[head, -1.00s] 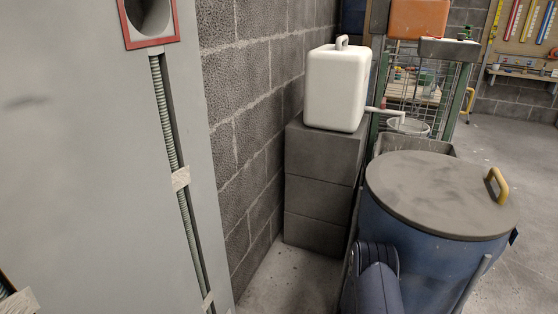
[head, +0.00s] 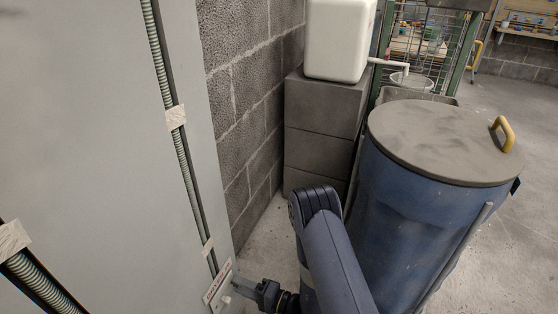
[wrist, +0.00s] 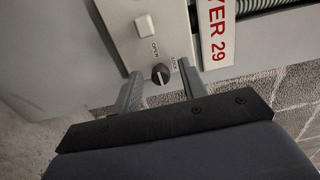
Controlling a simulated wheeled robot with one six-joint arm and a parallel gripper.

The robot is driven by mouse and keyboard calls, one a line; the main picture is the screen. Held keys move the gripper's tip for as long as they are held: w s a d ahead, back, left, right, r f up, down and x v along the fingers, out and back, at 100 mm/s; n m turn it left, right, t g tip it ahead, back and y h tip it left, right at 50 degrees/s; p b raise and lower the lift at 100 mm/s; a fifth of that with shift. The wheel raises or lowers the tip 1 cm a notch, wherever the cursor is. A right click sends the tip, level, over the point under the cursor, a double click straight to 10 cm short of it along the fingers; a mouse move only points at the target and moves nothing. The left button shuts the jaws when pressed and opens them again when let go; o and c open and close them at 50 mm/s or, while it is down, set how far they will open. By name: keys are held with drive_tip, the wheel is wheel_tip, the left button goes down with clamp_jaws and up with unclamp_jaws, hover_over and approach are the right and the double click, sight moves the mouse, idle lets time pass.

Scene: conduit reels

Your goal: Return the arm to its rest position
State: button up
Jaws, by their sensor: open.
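My gripper (head: 240,285) is at the lower middle of the head view, reaching left toward the base of a grey wall panel (head: 110,150). In the wrist view my gripper (wrist: 158,80) has its two fingers spread, with nothing held. A round black knob (wrist: 160,73) marked OPEN and LOCK shows between the fingertips, on a grey plate. I cannot tell whether the fingers touch it. A white square button (wrist: 145,26) is above the knob. A white label with red lettering (wrist: 217,35) ends in "YER 29". My arm is bent, its elbow raised in front of the blue drum.
A blue drum (head: 400,220) with a grey lid (head: 445,140) stands close right of my arm. Stacked grey blocks (head: 322,105) carry a white canister (head: 338,40) against the block wall (head: 250,100). Ribbed conduit (head: 180,150) runs down the panel. Floor is clear at far right.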

drive_tip(key=shift+a, duration=0.15)
drive_tip(key=p+v, duration=0.3)
drive_tip(key=v, duration=0.7)
drive_tip(key=w+a+m+p, duration=0.4)
drive_tip(key=a+m, duration=0.5)
drive_tip(key=m, duration=0.8)
drive_tip(key=shift+m+p, duration=0.3)
drive_tip(key=shift+p, duration=0.05)
idle(1.1)
drive_tip(key=shift+a+r, duration=0.1)
